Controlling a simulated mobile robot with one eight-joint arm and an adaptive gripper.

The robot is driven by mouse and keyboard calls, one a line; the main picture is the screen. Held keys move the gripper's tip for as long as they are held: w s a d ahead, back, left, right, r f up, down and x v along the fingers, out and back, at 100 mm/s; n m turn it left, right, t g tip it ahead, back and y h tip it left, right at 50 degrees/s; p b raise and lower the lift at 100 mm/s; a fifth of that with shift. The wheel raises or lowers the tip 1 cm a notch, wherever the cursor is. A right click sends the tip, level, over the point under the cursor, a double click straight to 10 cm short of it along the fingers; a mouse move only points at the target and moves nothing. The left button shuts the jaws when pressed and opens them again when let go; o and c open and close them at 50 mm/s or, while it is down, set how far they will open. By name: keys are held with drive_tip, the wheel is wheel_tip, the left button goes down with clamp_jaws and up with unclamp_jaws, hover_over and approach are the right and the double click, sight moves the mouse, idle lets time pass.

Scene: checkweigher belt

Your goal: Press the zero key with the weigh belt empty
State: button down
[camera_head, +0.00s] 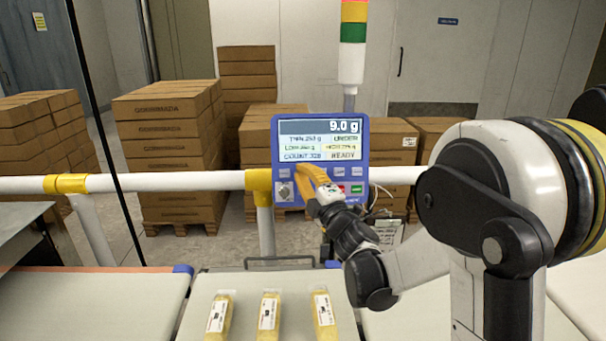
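The blue control panel (282,126) stands behind the belts. Its screen (320,141) reads 9.0 g, with UNDER and READY among the smaller text.
A white rail (180,182) with yellow joints runs behind the belts. A left belt (90,300) adjoins the middle section. A signal tower (353,50) rises behind the panel. Stacked cartons (165,140) stand on the floor beyond the rail.

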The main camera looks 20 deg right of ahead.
drive_tip(key=shift+w, duration=0.1)
drive_tip(key=shift+w+f, duration=0.1)
drive_tip(key=shift+w, duration=0.2)
drive_tip(key=shift+w+d+f+b, duration=0.1)
drive_tip(key=shift+w+d+b, duration=0.05)
drive_tip(key=shift+w+b, duration=0.2)
idle(0.8)
drive_tip(key=shift+s, duration=0.1)
drive_tip(key=shift+s+r, duration=0.2)
drive_tip(key=shift+s, duration=0.45)
drive_tip(key=shift+s+a, duration=0.1)
drive_tip(key=shift+a, duration=0.1)
drive_tip(key=shift+s+a+r+p, duration=0.15)
drive_tip(key=shift+s+r+p, duration=0.1)
drive_tip(key=shift+s, duration=0.5)
drive_tip(key=shift+s+a+r+p, duration=0.1)
drive_tip(key=shift+s+a+r, duration=0.1)
drive_tip(key=shift+s, duration=0.55)
drive_tip(key=shift+s+a+r+p, duration=0.1)
drive_tip(key=shift+s+r+p, duration=0.15)
drive_tip(key=shift+s, duration=0.5)
